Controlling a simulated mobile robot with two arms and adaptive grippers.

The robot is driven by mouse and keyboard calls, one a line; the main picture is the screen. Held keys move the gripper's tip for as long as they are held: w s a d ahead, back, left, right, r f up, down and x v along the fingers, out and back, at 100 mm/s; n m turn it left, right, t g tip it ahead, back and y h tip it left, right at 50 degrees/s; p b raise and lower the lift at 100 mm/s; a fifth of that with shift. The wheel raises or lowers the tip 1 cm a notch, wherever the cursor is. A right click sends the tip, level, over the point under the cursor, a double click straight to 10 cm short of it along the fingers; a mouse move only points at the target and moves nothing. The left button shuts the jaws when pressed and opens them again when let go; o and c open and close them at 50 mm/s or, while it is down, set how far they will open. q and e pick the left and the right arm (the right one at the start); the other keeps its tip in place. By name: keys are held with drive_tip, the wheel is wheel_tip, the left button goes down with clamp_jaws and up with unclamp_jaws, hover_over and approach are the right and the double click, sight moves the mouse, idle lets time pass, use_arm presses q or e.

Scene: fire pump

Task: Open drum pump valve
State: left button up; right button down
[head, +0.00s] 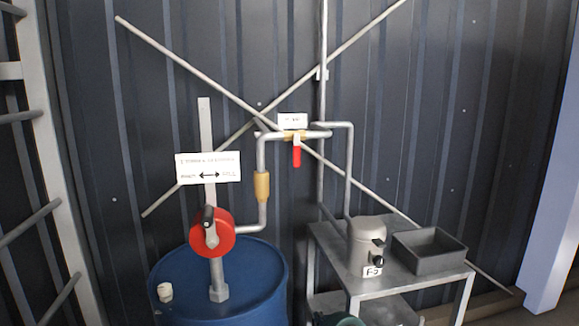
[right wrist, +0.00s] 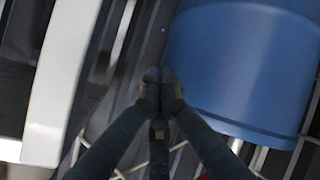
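A blue drum (head: 235,285) stands at the lower left of the head view, and its blue side also fills the upper right of the right wrist view (right wrist: 245,65). A red round pump head (head: 221,240) with a dark crank handle (head: 208,217) sits above it. A pipe rises from the pump to a brass-coloured valve (head: 287,136), whose red lever (head: 296,157) hangs straight down. My right gripper (right wrist: 161,78) shows in the right wrist view with its fingertips together and nothing visible between them, beside the drum. I cannot make out either gripper in the head view.
A metal table (head: 385,287) right of the drum bears a grey canister (head: 364,242) and a dark open tray (head: 430,250). A sign (head: 208,168) stands above the pump. Crossed bars (head: 180,59) and a dark corrugated wall (head: 450,110) lie behind.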

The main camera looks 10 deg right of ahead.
sight(297, 151)
drive_tip(key=w+a+r+n+t+y, duration=0.1)
drive_tip(key=w+a+r+n+t, duration=0.1)
drive_tip(key=r, duration=1)
drive_tip(key=w+a+r+n+t+y, duration=0.1)
drive_tip(key=w+a+r+n, duration=0.1)
drive_tip(key=r, duration=1)
drive_tip(key=s+a+r+n, duration=0.1)
drive_tip(key=s+r+n, duration=0.1)
drive_tip(key=r, duration=0.5)
drive_tip(key=s+a+r+n+t+y, duration=0.1)
drive_tip(key=s+a+r+n, duration=0.1)
drive_tip(key=r, duration=0.6)
drive_tip(key=s+a+r+n+t+y+b, duration=0.1)
drive_tip(key=s+a+r+n, duration=0.1)
drive_tip(key=r, duration=0.5)
drive_tip(key=shift+s+r+n, duration=0.15)
drive_tip(key=shift+s+n, duration=0.25)
drive_tip(key=shift+s, duration=0.5)
drive_tip(key=shift+w, duration=0.1)
drive_tip(key=p+x, duration=0.3)
drive_tip(key=x, duration=0.7)
drive_tip(key=d, duration=0.2)
drive_tip(key=d+p, duration=0.1)
drive_tip(key=d, duration=0.1)
drive_tip(key=shift+s, duration=0.2)
drive_tip(key=shift+a, duration=0.1)
